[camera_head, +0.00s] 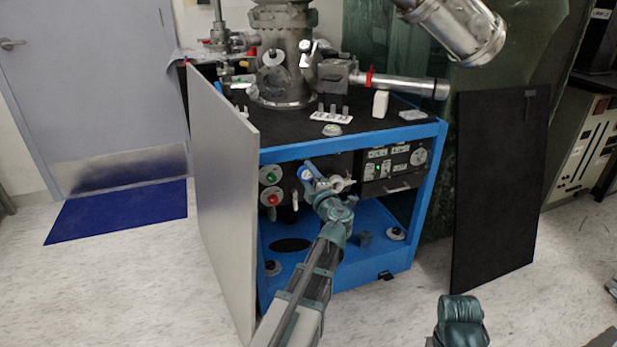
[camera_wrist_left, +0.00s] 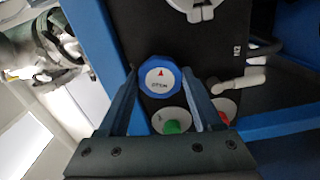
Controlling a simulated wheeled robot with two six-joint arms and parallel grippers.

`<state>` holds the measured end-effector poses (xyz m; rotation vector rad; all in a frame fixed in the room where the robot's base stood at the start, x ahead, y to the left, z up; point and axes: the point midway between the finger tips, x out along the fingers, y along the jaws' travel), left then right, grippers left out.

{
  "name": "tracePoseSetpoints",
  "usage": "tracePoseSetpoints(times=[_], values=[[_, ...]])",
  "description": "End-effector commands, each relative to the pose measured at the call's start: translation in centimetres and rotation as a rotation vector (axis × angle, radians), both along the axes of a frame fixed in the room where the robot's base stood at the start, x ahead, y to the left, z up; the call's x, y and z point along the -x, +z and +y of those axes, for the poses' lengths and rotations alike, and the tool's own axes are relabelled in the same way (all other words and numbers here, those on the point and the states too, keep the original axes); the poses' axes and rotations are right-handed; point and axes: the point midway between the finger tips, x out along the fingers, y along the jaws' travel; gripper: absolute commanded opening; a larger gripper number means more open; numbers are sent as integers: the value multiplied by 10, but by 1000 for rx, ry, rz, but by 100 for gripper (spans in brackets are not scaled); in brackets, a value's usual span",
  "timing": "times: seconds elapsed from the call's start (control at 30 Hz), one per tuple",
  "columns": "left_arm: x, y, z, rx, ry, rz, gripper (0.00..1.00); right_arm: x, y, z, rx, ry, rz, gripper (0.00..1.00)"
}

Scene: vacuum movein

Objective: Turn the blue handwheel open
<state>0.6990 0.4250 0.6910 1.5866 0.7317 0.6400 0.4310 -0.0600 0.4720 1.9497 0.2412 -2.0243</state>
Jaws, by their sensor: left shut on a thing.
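The blue handwheel (camera_head: 305,174) is on the dark front panel of the blue-framed cart, with my left gripper (camera_head: 313,174) at it. In the left wrist view the handwheel (camera_wrist_left: 160,76) faces me, with a blue rim and a white face bearing a red arrow and small lettering. The fingers of my left gripper (camera_wrist_left: 160,95) lie on either side of its rim, shut on it. The lettering on the face is too small to read with certainty.
A green knob (camera_head: 271,175) and a red knob (camera_head: 271,199) sit left of the handwheel. A pale lever (camera_wrist_left: 240,82) is close to the right finger. A grey panel (camera_head: 225,190) stands at the cart's left. A black panel (camera_head: 500,190) leans at its right.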

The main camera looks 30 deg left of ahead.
Motion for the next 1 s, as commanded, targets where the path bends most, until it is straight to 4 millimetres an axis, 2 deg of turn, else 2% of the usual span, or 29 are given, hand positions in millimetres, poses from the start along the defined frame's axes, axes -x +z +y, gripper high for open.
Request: tracePoseSetpoints(times=[0.27,0.3,0.43,0.47,0.77,0.87,1.0], values=[[2,-1,-1,4,-1,0,11,0,-1,0,0,0,0,0],[2,-1,-1,4,-1,0,70,0,0,0,0,0,0,0],[1,-1,-1,3,-1,0,93,0,0,0,0,0,0,0],[1,-1,-1,3,-1,0,96,0,0,0,0,0,0,0],[2,0,-2,1,-1,1,96,0,0,0,0,0,0,0],[8,0,-8,0,-2,0,96,0,0,0,0,0,0,0],[26,0,-27,0,-4,0,96,0,0,0,0,0,0,0]])
